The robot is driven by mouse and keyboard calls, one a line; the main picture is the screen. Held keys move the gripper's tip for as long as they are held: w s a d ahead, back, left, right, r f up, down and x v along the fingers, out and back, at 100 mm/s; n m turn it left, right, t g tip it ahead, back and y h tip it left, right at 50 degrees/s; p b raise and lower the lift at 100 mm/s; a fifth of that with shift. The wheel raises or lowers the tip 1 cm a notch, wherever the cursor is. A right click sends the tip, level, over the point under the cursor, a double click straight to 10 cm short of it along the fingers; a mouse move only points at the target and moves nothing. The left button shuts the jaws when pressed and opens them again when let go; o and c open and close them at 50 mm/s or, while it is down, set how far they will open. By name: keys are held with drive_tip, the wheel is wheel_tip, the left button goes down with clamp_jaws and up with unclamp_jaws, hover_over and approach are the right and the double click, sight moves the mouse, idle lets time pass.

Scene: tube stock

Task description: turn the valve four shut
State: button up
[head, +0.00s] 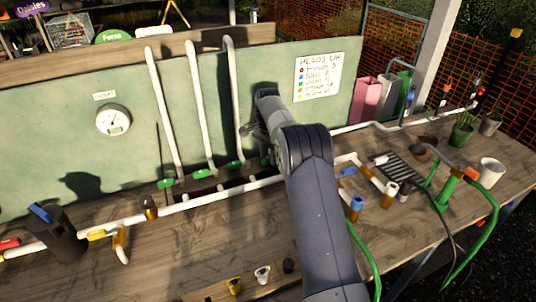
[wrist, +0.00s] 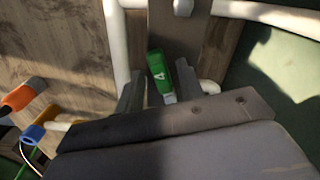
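The green handle of valve four (wrist: 158,68), marked with a white 4, shows in the wrist view. My gripper (wrist: 160,72) is open around it, with one dark finger on each side. A gap shows between the handle and the left finger; the handle lies close to the right finger, and I cannot tell if they touch. In the head view my arm covers most of the spot where valve four sits, and my fingertips are hidden. Three other green valve handles stand in a row to the left: the first (head: 165,183), the second (head: 201,174) and the third (head: 236,164).
White riser pipes (head: 193,105) climb the green board (head: 60,150) beside my arm. A white main pipe (head: 205,199) runs along the wooden bench (head: 190,250). Blue-ended and orange fittings (head: 356,203) and green hoses (head: 365,250) lie to the right.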

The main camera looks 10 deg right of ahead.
clamp_jaws()
idle(0.4)
drive_tip(key=shift+w+a+r+m+p, duration=0.1)
drive_tip(key=shift+w+r+m+p, duration=0.1)
drive_tip(key=shift+m+p, duration=0.45)
drive_tip(key=shift+w+a+m+p, duration=0.15)
drive_tip(key=shift+w+m+p, duration=0.1)
drive_tip(key=shift+m+p, duration=0.15)
drive_tip(key=shift+w+f+m+p, duration=0.15)
drive_tip(key=shift+w+m+p, duration=0.35)
drive_tip(key=shift+m, duration=0.65)
drive_tip(key=shift+o, duration=0.5)
unclamp_jaws()
